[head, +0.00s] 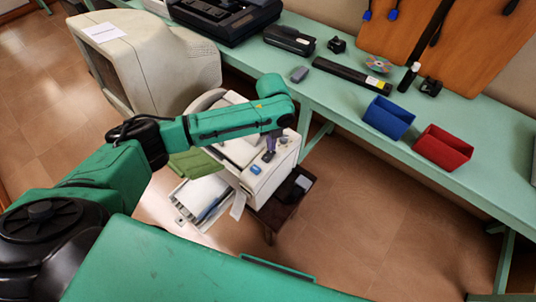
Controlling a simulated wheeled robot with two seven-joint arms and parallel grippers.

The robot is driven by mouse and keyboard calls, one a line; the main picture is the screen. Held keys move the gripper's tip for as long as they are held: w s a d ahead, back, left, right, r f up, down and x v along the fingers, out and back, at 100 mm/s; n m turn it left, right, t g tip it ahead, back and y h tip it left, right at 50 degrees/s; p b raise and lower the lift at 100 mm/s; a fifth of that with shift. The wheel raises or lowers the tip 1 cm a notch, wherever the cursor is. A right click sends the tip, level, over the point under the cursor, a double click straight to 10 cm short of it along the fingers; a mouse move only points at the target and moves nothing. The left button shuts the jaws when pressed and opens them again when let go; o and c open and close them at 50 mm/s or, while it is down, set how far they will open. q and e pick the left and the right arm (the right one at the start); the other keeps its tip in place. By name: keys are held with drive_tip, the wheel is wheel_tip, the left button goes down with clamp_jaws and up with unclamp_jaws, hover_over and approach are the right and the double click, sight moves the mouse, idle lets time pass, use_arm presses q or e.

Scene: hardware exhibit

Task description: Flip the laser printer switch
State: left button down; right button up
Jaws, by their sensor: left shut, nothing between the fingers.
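The laser printer (272,180) is a beige boxy machine in the middle of the head view, on a small dark stand. A small blue part (255,169) and a dark part show on its upper panel; I cannot tell which of them is the switch. My left arm reaches in from the left over the printer. My left gripper (269,155) points down at that panel, close to the dark part, and is shut with nothing held. I cannot tell whether its tips touch the panel. My arm hides part of the printer's top. My right gripper is out of view.
A beige monitor (165,62) stands left of the printer. A long green bench (330,97) behind bears a blue bin (388,117), a red bin (443,147), a dark bar (352,75) and small devices. The brown floor right of the printer is clear.

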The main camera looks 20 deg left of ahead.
sight(271, 152)
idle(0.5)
use_arm(q)
drive_tip(key=shift+s+f+b, duration=0.1)
drive_tip(key=shift+f+b, duration=0.5)
drive_tip(key=shift+f, duration=0.45)
idle(0.4)
wheel_tip(271, 152, up, 7)
drive_tip(key=p, duration=0.8)
drive_tip(key=shift+r, duration=0.15)
